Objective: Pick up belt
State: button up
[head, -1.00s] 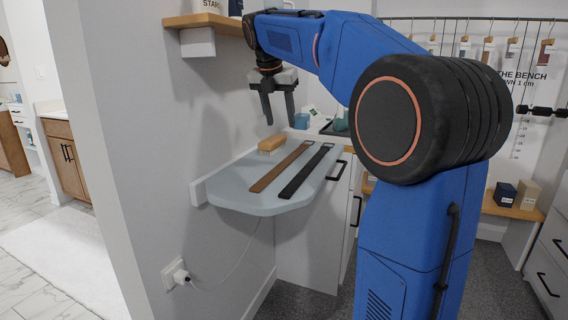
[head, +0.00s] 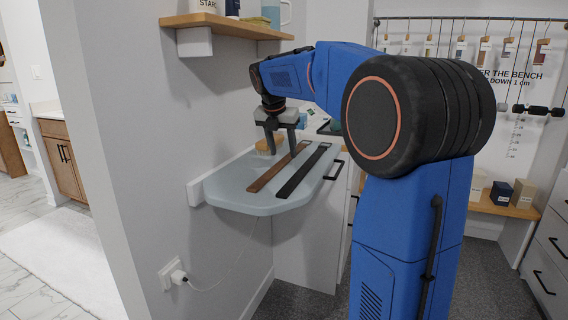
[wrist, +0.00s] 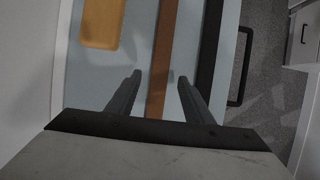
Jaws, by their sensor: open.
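Two belts lie side by side along a pale blue-grey wall shelf (head: 225,194). The brown belt (head: 272,176) is on the left and the black belt (head: 301,174) on the right. My gripper (head: 283,155) is open and points down over the far part of the brown belt. In the wrist view the brown belt (wrist: 163,60) runs between my two fingertips (wrist: 160,76), with the black belt (wrist: 209,60) outside the right finger. I cannot tell how far the fingertips are above the shelf.
A wooden-backed brush (wrist: 102,22) lies on the shelf left of the brown belt. A wooden upper shelf (head: 222,24) holding several items is on the wall above. A cabinet with a black handle (wrist: 241,68) stands right of the shelf.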

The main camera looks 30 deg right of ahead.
aim_at(286, 160)
jog(key=shift+x, duration=1.2)
jog(key=shift+c, duration=0.4)
grip_shut()
jog(key=shift+r, duration=0.15)
